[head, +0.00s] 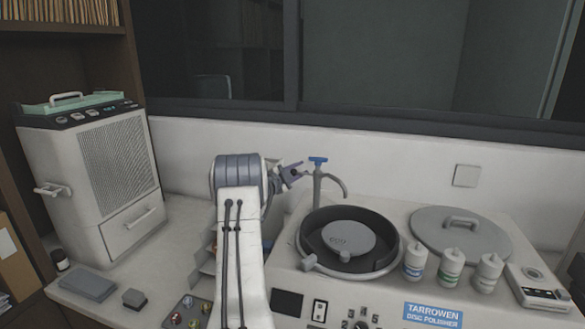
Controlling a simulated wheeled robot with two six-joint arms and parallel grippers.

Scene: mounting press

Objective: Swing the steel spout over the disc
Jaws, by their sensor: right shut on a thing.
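The steel spout (318,186) stands at the back left of the polisher, with a blue tap handle (318,160) on top. Its curved end bends to the right, and the tip appears near the back rim of the black bowl (385,262). The grey disc (348,238) lies inside the bowl. My right gripper (303,172) reaches the spout's upright part from the left and is shut on it. The exact contact is small and hard to see. My left gripper is not in view.
A round grey lid (460,232) with a handle lies right of the bowl. Several capped bottles (452,268) stand at the front right. A white cabinet unit (100,180) stands at the left. My arm hides part of the bench beside the polisher.

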